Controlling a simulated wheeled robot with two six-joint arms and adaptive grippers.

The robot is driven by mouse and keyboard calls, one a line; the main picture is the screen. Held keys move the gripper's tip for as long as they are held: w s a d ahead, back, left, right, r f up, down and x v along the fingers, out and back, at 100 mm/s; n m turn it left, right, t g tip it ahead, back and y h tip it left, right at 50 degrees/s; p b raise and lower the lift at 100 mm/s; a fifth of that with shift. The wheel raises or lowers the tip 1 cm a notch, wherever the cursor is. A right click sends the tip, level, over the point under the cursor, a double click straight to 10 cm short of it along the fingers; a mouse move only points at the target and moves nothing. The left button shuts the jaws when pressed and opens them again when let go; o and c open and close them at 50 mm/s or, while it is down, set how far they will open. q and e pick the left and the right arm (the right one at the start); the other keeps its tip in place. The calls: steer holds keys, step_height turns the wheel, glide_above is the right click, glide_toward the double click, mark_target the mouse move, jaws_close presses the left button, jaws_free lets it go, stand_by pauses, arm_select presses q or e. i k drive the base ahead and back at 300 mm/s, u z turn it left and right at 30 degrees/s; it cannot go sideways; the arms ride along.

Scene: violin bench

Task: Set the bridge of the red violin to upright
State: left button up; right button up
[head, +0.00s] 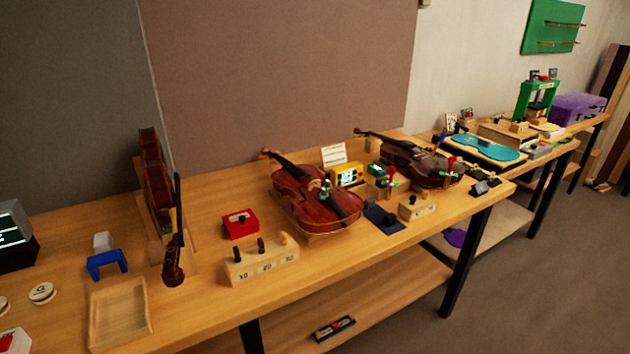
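The red violin (292,184) lies on its back on the bench, in the middle of the head view, with its neck pointing to the back left. A small pale piece (315,185) sits on its top near the strings and may be the bridge. It is too small to tell whether it stands upright or leans. Dark and green fittings at the violin's near end lie close to it. Neither of my grippers shows in this view.
A darker brown violin (425,168) lies to the right. A yellow meter (347,175), a red box (240,223) and a wooden block with pegs (262,264) surround the red violin. A shallow wooden tray (93,322) and a violin on its side (156,180) are left.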

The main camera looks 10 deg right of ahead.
mark_target(316, 181)
steer(key=u, duration=0.05)
steer(key=k, duration=0.45)
steer(key=z, duration=0.9)
steer(key=i, duration=1)
steer(key=u, duration=0.5)
